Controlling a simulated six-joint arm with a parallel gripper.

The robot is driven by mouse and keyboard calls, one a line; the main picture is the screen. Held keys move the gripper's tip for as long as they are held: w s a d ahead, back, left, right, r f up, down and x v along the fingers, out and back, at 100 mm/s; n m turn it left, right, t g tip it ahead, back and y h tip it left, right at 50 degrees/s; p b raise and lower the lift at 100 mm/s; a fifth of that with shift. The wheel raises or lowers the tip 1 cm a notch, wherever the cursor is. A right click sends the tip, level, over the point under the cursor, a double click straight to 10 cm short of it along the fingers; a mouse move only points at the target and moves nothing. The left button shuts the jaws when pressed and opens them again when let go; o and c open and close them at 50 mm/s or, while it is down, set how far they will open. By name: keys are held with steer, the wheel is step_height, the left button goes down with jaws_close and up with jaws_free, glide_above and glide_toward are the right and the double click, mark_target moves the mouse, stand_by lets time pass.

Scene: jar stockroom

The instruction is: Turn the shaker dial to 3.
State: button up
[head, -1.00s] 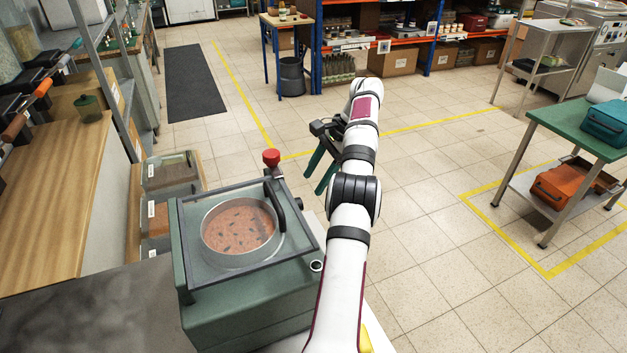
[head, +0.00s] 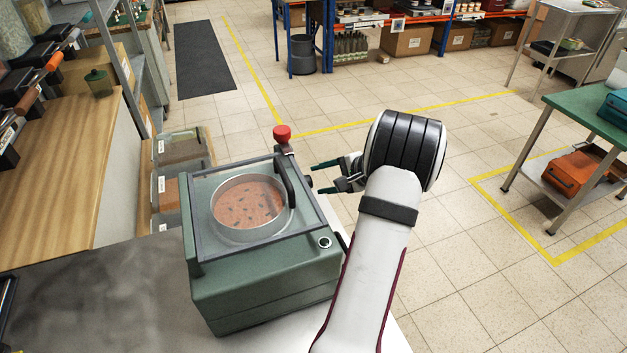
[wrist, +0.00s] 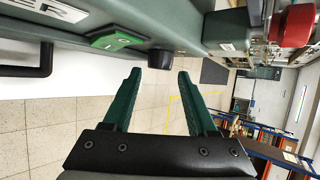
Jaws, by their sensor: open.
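The shaker (head: 262,290) is a green box with a clear framed lid over a round sieve of reddish grains with dark bits. Its dial, a small black knob (wrist: 160,59), sticks out from its side in the wrist view; its scale and setting cannot be read. In the head view the dial (head: 308,181) shows small at the shaker's right side. My gripper (head: 326,177) points left at that side. In the wrist view my gripper (wrist: 160,75) is open and empty, its two green fingers apart, with the dial just beyond and between the tips.
A red knob (head: 282,132) stands at the shaker's back corner, and a black lid handle (head: 286,182) is near the dial side. A green switch plate (wrist: 116,39) is beside the dial.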

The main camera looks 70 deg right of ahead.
steer(key=x, duration=0.4)
steer(key=shift+r, duration=0.1)
jaws_close()
